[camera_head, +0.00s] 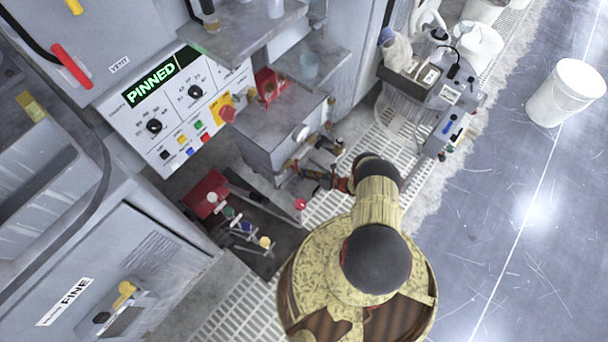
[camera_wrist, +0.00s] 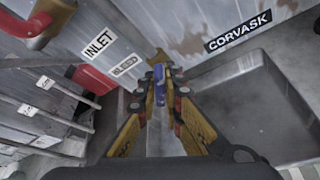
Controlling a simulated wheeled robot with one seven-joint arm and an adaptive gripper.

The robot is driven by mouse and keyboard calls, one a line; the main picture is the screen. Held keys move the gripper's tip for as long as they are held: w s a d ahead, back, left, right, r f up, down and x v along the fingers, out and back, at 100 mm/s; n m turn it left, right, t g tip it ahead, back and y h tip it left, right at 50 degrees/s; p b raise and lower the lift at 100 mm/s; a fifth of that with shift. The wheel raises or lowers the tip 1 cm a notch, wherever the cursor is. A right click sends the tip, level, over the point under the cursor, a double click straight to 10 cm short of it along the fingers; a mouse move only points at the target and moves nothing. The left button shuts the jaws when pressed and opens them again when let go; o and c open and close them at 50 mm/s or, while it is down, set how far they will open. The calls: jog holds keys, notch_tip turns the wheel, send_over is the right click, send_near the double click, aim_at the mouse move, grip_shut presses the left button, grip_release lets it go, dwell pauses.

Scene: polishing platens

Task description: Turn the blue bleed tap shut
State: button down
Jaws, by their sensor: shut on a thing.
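The blue bleed tap (camera_wrist: 158,75) sits on a brass fitting (camera_wrist: 158,57) on the grey box's wall, right of the "BLEED" label (camera_wrist: 124,66) in the wrist view. My gripper (camera_wrist: 159,88) is shut on the tap, with one finger on each side of its blue lever. The lever points from the wall toward the wrist camera. In the head view my gripper (camera_head: 312,174) reaches in at the lower front of the grey box (camera_head: 268,135). There the tap is hidden or too small to make out.
An "INLET" label (camera_wrist: 97,42) and a red handle (camera_wrist: 38,28) are left of the tap. A grey tray or ledge (camera_wrist: 265,110) lies to the right. A rack with coloured knobs (camera_head: 240,225) stands left of my gripper. A white bucket (camera_head: 567,92) stands on the open floor.

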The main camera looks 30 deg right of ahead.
jog(key=shift+m+y, duration=0.4)
jog(key=shift+m, duration=0.3)
jog(key=c, duration=1.9)
grip_release()
jog(key=v, duration=1.2)
jog(key=shift+d, duration=0.15)
